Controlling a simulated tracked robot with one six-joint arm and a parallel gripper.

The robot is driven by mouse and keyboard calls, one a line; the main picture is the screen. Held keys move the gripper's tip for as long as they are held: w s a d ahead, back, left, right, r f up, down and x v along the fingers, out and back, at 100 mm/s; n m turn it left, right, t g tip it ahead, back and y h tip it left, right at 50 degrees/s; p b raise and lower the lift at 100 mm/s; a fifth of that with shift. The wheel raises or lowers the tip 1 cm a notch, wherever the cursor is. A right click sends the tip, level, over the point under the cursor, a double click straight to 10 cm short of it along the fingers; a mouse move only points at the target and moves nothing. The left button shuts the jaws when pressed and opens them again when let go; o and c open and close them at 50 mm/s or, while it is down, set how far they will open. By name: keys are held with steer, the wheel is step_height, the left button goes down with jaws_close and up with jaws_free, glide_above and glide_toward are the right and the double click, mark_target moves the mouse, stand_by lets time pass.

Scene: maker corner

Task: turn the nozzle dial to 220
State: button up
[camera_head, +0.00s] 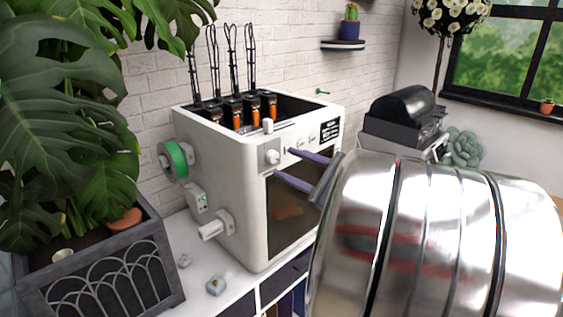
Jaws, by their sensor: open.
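A white boxy machine (222,185) with a dark front window stands on a white cabinet. A round white dial (272,157) is on its upper front face, near the left corner. Its markings are too small to read, so I cannot tell its setting. A smaller white knob (268,125) is on the top rim above it. My gripper (283,163) is open, with two purple-grey fingers pointing left at the dial. One fingertip is just right of the dial and the other is below it. I cannot tell whether either touches it.
A green spool (175,160) and small fittings stick out from the machine's left side. Black-and-orange units (238,110) rise from its open top. A planter (100,265) with a large-leaved plant stands left. Small parts lie on the cabinet top (190,240). The lower right is blocked from view.

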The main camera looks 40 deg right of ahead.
mark_target(275, 158)
steer(key=shift+w+a, duration=0.2)
steer(key=shift+w, duration=1.45)
steer(key=c, duration=1)
steer(key=shift+f+n, duration=0.1)
steer(key=shift+n, duration=1)
steer(key=shift+c, duration=0.2)
steer(key=o, duration=1)
steer(key=shift+o, duration=0.2)
